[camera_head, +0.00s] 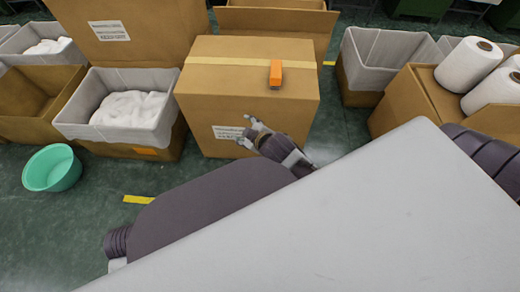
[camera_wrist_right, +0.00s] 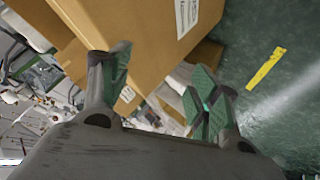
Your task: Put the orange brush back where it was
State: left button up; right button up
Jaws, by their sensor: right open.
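The orange brush (camera_head: 276,73) lies on top of the closed, taped cardboard box (camera_head: 240,125) in the head view, toward the right of the lid and across the tape strip. My right gripper (camera_head: 247,130) is in front of the box's labelled front face, lower than the brush and apart from it. In the wrist view its two fingers (camera_wrist_right: 160,85) are spread with nothing between them. The box shows there too (camera_wrist_right: 140,35), but the brush does not. My left gripper is not in view.
A lined bin of white material (camera_head: 118,112) stands left of the box. A green basin (camera_head: 52,168) sits on the floor at left. An open lined bin (camera_head: 380,52) and a box (camera_head: 415,100) by white yarn cones (camera_head: 468,64) stand at right. Floor before the box is partly clear.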

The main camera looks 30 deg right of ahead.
jog(key=s+a+f+m+g+y, duration=0.1)
jog(key=s+f+m+g, duration=0.2)
jog(key=s, duration=0.4)
jog(key=s+a+f+m+g, duration=0.1)
jog(key=s+f+m+g, duration=0.1)
jog(key=s+f, duration=0.3)
jog(key=s+g, duration=0.1)
jog(key=s, duration=0.1)
jog(key=shift+s+a+m+g+y, duration=0.2)
jog(key=shift+s+m+g+y, duration=0.15)
jog(key=shift+m+g+y, duration=0.05)
